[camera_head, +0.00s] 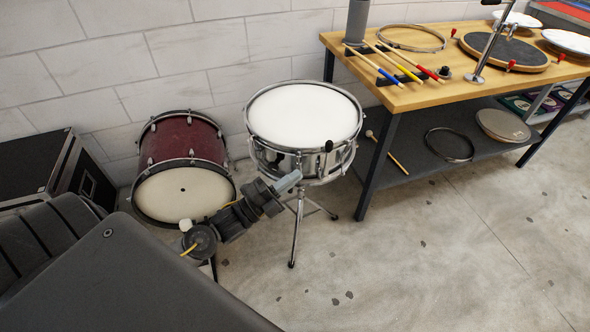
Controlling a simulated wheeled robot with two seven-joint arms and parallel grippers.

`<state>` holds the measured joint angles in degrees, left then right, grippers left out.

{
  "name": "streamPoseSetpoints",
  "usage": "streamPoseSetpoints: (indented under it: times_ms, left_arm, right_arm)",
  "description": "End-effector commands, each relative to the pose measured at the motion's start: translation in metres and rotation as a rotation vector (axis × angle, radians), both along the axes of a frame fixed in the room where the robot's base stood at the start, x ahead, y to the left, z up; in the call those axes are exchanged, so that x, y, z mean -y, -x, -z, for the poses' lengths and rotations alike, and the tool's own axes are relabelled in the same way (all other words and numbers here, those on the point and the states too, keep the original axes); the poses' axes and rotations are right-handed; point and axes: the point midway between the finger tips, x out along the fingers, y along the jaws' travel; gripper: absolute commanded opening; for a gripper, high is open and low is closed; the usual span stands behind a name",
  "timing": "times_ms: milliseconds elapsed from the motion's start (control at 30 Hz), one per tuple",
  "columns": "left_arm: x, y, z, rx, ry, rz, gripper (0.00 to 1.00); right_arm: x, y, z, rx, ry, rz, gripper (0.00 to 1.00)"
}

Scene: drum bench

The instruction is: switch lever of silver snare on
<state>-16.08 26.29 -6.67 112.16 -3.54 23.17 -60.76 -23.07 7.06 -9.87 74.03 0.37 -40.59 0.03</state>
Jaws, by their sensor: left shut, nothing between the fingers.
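The silver snare (303,115) stands upright on a tripod stand (297,228) in the middle of the head view, with a white head and a chrome shell. A small black-tipped lever (329,146) shows on its front right side. My left gripper (293,179) is in front of the snare's lower front side, below and left of the lever. Its fingers are shut and hold nothing. Whether the fingertips touch the shell or stand cannot be told. My right gripper is not in view.
A dark red bass drum (184,166) lies on its side left of the snare. A black case (60,168) stands at the far left. A wooden workbench (440,76) with sticks, pads and hoops stands at the right, its lower shelf (400,164) close to the snare. The front right floor is clear.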

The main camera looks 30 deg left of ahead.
Motion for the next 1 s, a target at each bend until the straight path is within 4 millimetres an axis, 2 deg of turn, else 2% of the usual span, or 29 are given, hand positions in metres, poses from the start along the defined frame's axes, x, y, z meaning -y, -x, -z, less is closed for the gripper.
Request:
streamPoseSetpoints:
  times_ms: [33, 200, 400, 600, 1000]
  left_arm:
    - [-0.005, 0.011, 0.003, -0.004, -0.003, 0.002, 0.00]
    - [-0.022, 0.041, 0.003, -0.003, -0.002, 0.001, 0.00]
    - [-0.035, 0.063, 0.002, -0.002, -0.001, 0.000, 0.00]
    - [-0.039, 0.071, 0.001, 0.000, -0.001, 0.002, 0.00]
    - [-0.039, 0.071, 0.001, 0.000, 0.000, 0.001, 0.00]
  right_arm:
    - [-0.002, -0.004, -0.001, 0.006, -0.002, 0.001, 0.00]
    - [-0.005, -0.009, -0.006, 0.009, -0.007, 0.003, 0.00]
    - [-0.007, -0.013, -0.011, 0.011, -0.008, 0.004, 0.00]
    - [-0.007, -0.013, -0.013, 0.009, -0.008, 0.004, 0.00]
    - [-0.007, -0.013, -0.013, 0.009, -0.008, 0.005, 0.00]
